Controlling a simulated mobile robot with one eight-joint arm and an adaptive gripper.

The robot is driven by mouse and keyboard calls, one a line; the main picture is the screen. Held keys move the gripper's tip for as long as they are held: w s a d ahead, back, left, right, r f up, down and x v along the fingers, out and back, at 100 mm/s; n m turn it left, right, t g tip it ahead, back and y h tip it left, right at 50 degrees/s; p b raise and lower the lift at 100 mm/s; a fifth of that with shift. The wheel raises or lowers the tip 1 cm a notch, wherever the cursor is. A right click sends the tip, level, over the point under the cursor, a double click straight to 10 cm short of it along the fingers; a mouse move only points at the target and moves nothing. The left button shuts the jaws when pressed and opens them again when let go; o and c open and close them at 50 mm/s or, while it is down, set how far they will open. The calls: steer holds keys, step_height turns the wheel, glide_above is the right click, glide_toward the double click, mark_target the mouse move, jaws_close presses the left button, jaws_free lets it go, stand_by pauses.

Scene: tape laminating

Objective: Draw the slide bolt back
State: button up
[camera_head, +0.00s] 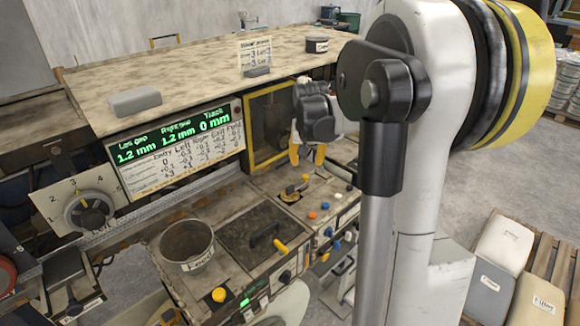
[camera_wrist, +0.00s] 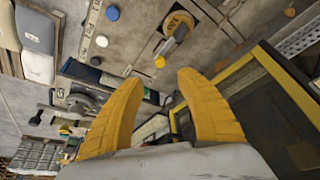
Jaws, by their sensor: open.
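My gripper (camera_head: 307,156) is open and empty, hanging above the far right part of the machine's panel, in front of the yellow-framed window (camera_head: 268,125). In the wrist view its two yellow fingers (camera_wrist: 159,78) stand apart with nothing between them. I cannot tell for certain which part is the slide bolt. A yellow-tipped handle (camera_head: 281,247) sits at the edge of the dark hatch (camera_head: 245,232). A yellow-tipped lever (camera_head: 298,186) lies on a round brass plate below my gripper; it also shows in the wrist view (camera_wrist: 173,42), beyond the fingertips and apart from them.
Coloured buttons (camera_head: 319,211) line the panel's right side. A labelled round bin (camera_head: 188,245) stands left of the hatch. A display (camera_head: 175,150) and dial (camera_head: 88,212) are at the left. The shelf (camera_head: 200,75) overhangs the back. My arm hides much of the right.

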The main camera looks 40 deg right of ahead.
mark_target(305, 176)
steer(key=b+x, duration=0.1)
steer(key=x, duration=0.8)
steer(key=shift+w+f, duration=0.1)
steer(key=shift+f, duration=0.15)
